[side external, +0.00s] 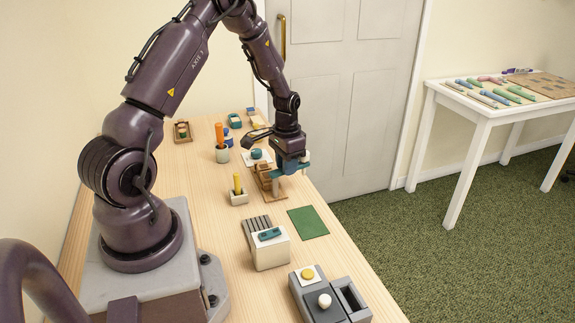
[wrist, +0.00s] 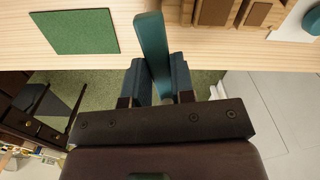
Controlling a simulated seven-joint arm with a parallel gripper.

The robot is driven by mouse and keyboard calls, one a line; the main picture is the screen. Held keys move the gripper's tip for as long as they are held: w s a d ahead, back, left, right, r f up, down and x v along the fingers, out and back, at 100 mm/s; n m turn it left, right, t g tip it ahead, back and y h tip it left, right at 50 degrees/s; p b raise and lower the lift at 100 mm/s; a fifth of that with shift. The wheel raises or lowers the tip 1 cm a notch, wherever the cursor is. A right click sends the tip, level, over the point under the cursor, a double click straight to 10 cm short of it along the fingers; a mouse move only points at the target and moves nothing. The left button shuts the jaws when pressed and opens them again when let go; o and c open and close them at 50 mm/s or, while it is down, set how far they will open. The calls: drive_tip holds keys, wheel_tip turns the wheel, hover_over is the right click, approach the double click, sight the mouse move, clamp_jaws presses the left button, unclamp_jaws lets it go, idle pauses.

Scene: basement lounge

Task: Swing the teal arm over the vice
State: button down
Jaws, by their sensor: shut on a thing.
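The teal arm (wrist: 152,45) is a flat bar between my gripper's dark blue fingers in the wrist view. In the side view the teal arm (side external: 302,163) shows at the fingertips, above the table's right edge. My gripper (side external: 290,164) is shut on it; the fingers also show in the wrist view (wrist: 158,82). A brown wooden block piece, seemingly the vice (side external: 263,178), sits on the table just below and left of my gripper. In the wrist view the wooden piece (wrist: 212,12) lies right of the bar, apart from it. The bar's pivot is not clear.
A green mat (side external: 308,222) lies flat nearby. A white block with a teal piece (side external: 270,250), a grey box (side external: 318,300), a cup with a yellow stick (side external: 238,195) and one with an orange stick (side external: 221,153) stand around. A door (side external: 345,90) is behind.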

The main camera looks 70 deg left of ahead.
drive_tip(key=n, duration=0.3)
drive_tip(key=a+n, duration=0.1)
drive_tip(key=shift+s+a+n, duration=0.1)
drive_tip(key=shift+s+n, duration=0.15)
drive_tip(key=shift+n, duration=0.05)
drive_tip(key=n, duration=0.3)
drive_tip(key=shift+s+a+n, duration=0.4)
drive_tip(key=n, duration=0.2)
drive_tip(key=s+n, duration=0.1)
drive_tip(key=n, duration=0.1)
drive_tip(key=shift+a, duration=0.25)
drive_tip(key=shift+s+a+n, duration=0.1)
drive_tip(key=shift+s+n, duration=0.15)
drive_tip(key=shift+n, duration=0.55)
drive_tip(key=shift+s+n, duration=0.2)
drive_tip(key=shift+n, duration=0.6)
drive_tip(key=shift+s, duration=0.1)
drive_tip(key=c, duration=1)
unclamp_jaws()
drive_tip(key=shift+o, duration=0.2)
wheel_tip(320, 180, up, 13)
